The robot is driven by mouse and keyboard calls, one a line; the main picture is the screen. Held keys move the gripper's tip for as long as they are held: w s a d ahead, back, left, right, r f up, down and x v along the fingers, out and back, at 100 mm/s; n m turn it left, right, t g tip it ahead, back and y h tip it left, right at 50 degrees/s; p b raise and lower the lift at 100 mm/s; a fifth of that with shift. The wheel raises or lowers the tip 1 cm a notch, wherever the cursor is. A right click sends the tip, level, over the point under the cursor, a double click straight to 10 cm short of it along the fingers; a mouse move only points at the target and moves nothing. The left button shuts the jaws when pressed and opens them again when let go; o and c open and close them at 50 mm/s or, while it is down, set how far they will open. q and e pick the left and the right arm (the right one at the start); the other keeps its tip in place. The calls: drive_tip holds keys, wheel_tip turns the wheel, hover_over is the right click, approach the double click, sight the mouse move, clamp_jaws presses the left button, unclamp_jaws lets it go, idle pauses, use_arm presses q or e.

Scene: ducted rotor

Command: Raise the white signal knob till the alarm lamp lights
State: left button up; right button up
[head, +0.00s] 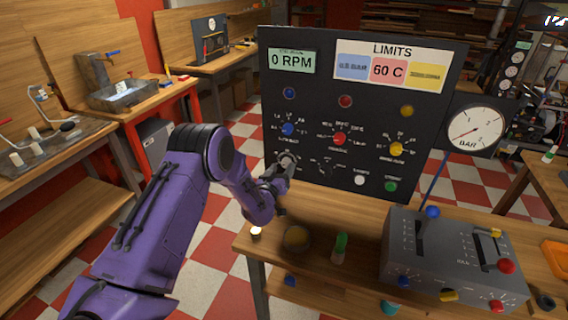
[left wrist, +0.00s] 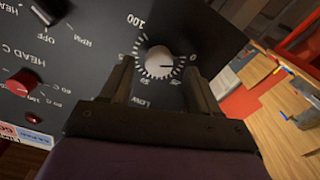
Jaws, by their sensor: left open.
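A black panel (head: 320,60) stands upright on the wooden bench. A white knob with a scale round it sits at its lower left; in the left wrist view this white knob (left wrist: 159,60) shows a pointer line aimed roughly right. My left gripper (head: 284,172) is at the knob, partly covering it in the head view. Its fingers are open, one on each side of the knob; contact cannot be told. Blue (head: 289,93), red (head: 345,101) and yellow (head: 407,110) lamps sit in a row above and look unlit; which is the alarm lamp is unclear. My right gripper is not in view.
Blue (head: 288,129), red (head: 339,138) and yellow (head: 396,149) knobs sit mid-panel, with white (head: 360,180) and green (head: 390,186) buttons below. A grey lever box (head: 440,260) and gauge (head: 474,131) stand right. A green-topped piece (head: 340,247) stands on the bench.

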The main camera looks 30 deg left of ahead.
use_arm(q)
drive_tip(key=shift+x, duration=0.9)
drive_tip(key=c, duration=1)
drive_tip(key=shift+c, duration=0.2)
